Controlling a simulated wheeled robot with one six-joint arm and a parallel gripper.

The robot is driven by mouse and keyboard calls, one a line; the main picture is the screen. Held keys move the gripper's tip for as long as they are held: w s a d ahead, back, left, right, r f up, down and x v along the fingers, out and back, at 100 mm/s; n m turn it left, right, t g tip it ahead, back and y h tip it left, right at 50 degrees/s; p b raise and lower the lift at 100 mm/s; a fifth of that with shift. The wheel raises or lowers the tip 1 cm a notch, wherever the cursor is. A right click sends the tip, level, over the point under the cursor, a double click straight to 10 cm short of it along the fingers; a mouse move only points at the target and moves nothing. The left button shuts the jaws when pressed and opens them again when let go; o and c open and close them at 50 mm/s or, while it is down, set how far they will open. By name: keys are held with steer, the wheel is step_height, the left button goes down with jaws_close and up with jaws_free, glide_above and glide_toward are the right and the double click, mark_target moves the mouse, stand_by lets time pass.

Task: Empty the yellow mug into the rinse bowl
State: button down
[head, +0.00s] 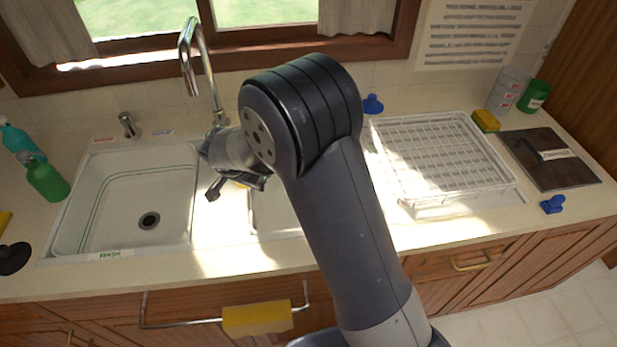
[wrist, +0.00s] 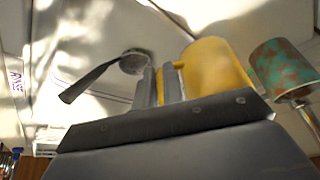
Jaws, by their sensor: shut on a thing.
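In the wrist view my gripper (wrist: 160,87) is shut on the yellow mug (wrist: 215,70), with its narrow fingers at the mug's left side, where the handle is. In the head view my gripper (head: 235,185) is above the sink divider, and only a sliver of the yellow mug (head: 243,183) shows under it. Whether anything is in the mug cannot be seen. The rinse bowl (head: 268,215), the right-hand basin, is mostly hidden behind my arm.
The left basin (head: 120,200), with a drain, looks empty. The faucet (head: 190,70) rises behind my gripper. A white dish rack (head: 440,155) stands right of my arm. Green bottles (head: 47,180) stand far left. A mottled green-brown cup-shaped thing (wrist: 285,68) is beside the mug.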

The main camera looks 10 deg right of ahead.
steer(key=shift+r, duration=0.25)
step_height(320, 180, up, 5)
steer(key=shift+f+p, duration=0.1)
steer(key=shift+p, duration=1)
steer(key=shift+d, duration=0.1)
steer(key=d+f+n+y, duration=0.1)
steer(key=d+f+n, duration=0.1)
steer(key=d, duration=0.8)
steer(key=d+f+n+y, duration=0.1)
steer(key=d+n, duration=0.3)
steer(key=d, duration=0.6)
steer(key=shift+s+f+n+t, duration=0.3)
steer(key=shift+s+f+t, duration=0.05)
steer(key=shift+s+t, duration=0.1)
